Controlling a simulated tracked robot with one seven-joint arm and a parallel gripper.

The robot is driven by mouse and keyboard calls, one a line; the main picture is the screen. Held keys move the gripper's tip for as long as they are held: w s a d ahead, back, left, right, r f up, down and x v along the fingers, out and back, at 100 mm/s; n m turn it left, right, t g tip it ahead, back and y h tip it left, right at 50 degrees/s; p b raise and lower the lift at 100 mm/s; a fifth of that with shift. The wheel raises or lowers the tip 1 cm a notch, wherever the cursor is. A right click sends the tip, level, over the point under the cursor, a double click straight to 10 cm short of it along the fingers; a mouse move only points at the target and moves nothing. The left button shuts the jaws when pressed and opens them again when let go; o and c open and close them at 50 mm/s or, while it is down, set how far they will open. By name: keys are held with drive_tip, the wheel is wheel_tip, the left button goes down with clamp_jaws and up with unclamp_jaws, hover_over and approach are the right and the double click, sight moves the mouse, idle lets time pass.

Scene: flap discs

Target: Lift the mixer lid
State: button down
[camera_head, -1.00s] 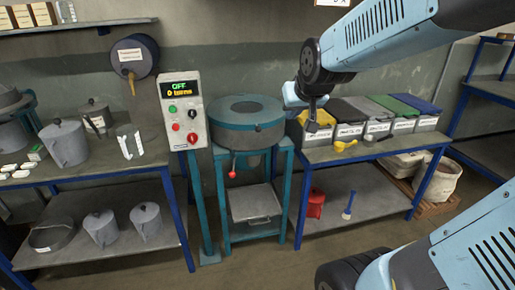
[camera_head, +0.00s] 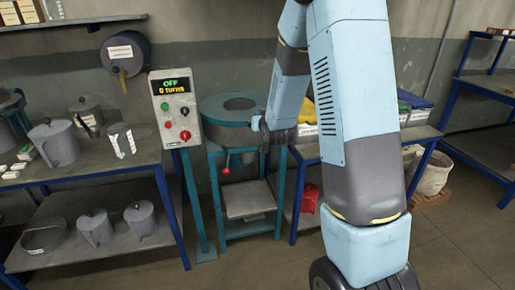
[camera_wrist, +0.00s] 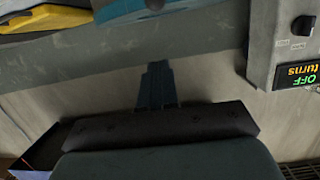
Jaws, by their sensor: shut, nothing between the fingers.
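The mixer (camera_head: 228,132) is a round grey drum on a teal stand. My gripper (camera_head: 264,130) is at the mixer's right side, partly hidden by my arm. In the wrist view my gripper's fingers (camera_wrist: 157,75) are together and empty. A blue curved edge (camera_wrist: 165,8) with a small round fitting shows ahead of them, probably part of the mixer. I cannot tell whether the fingers touch the mixer.
A control panel (camera_head: 176,108) reading OFF and 0 turns stands close left of the mixer. A bench with grey jugs (camera_head: 55,143) is further left. Bins, one with a blue lid (camera_head: 414,100), stand right, mostly behind my arm.

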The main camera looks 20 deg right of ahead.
wheel_tip(320, 180, down, 13)
drive_tip(key=t, duration=0.4)
drive_tip(key=shift+w+a, duration=0.2)
drive_tip(key=shift+w, duration=0.1)
drive_tip(key=shift+f, duration=0.1)
